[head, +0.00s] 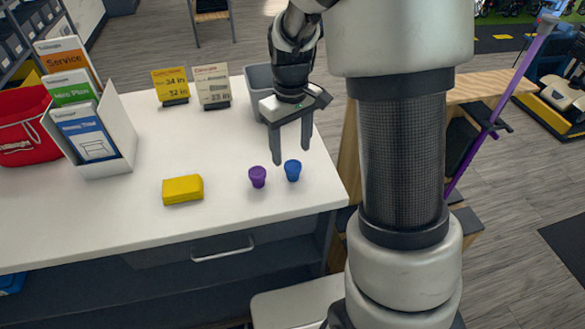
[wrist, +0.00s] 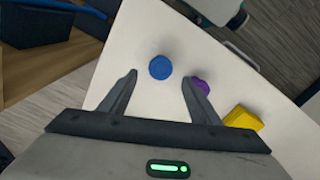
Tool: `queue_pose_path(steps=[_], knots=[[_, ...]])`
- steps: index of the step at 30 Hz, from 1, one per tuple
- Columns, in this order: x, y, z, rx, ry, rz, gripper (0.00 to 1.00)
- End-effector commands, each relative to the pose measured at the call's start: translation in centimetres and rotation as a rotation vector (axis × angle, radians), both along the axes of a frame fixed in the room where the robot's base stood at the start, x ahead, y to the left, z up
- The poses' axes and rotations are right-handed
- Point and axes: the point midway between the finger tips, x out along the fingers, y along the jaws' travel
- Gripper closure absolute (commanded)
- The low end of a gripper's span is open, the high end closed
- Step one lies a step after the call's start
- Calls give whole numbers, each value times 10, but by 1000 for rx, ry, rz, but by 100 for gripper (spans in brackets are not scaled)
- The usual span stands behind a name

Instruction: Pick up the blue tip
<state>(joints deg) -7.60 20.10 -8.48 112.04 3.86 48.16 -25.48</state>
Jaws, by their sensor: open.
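The blue tip (head: 293,171) is a small tapered cup shape standing on the white counter near its right front corner. In the wrist view the blue tip (wrist: 160,67) lies between the lines of the two fingers, slightly beyond the fingertips. My gripper (head: 291,155) is open and empty, pointing down above the counter close to the blue tip. In the wrist view my gripper (wrist: 159,75) shows both fingers spread apart. A similar purple tip (head: 258,177) stands just left of the blue one; in the wrist view the purple tip (wrist: 202,86) is partly hidden by the right finger.
A yellow block (head: 183,190) lies left of the tips on the white counter (head: 110,215). A grey bin (head: 258,78), two small signs, a brochure holder (head: 115,150) and a red bag (head: 28,135) stand farther back. The counter's front edge is close to the tips.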

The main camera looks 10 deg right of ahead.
Motion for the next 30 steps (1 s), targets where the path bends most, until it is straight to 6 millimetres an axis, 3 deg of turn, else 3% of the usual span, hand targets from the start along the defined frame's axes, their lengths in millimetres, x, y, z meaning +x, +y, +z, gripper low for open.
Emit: queue_pose_path(steps=[8,18,26,30], knots=[[-1,0,-23,1,1,-1,43],[-7,-3,-67,1,1,-1,43],[-7,-3,-70,0,-1,0,43],[-7,-3,-70,0,-1,0,64]])
